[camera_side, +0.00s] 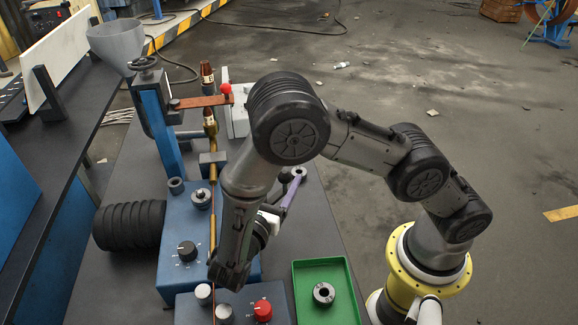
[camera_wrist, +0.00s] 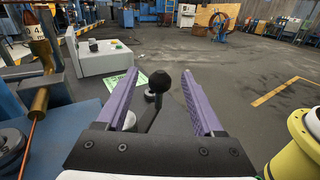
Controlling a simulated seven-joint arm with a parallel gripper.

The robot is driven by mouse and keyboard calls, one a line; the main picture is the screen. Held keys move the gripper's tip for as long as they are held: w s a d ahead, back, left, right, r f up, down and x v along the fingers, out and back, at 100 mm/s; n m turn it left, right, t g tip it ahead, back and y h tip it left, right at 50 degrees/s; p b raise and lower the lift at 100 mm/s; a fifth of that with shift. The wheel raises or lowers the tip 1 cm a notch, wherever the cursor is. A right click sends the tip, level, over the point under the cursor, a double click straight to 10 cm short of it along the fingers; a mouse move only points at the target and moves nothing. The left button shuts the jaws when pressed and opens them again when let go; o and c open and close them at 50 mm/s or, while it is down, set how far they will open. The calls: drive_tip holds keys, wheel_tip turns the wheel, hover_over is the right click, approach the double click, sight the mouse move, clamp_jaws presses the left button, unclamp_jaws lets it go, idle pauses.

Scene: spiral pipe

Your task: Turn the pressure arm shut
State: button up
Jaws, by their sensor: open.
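A black ball knob (camera_wrist: 160,80) on a thin dark lever shows between my fingers in the wrist view. The lever runs down toward the gripper's base; I cannot tell whether this is the pressure arm. In the side view, a reddish-brown arm (camera_side: 203,101) with a red ball knob (camera_side: 226,88) reaches right from a blue column (camera_side: 158,125). My gripper (camera_wrist: 152,66) is open, its two purple fingers on either side of the black knob, with no visible contact.
A green tray (camera_side: 325,263) with a dark ring (camera_side: 323,292) lies at the front right. A blue control box (camera_side: 180,230) and a black ribbed roll (camera_side: 128,226) stand left. A light grey box (camera_wrist: 107,60) with a green label is ahead left. Open floor lies right.

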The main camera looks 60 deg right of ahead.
drive_tip(key=shift+s+a+f+n+t, duration=0.3)
drive_tip(key=shift+a+f+n+t, duration=0.2)
drive_tip(key=shift+a+f, duration=0.05)
drive_tip(key=x, duration=0.7)
drive_tip(key=shift+d, duration=0.15)
clamp_jaws()
idle(1.0)
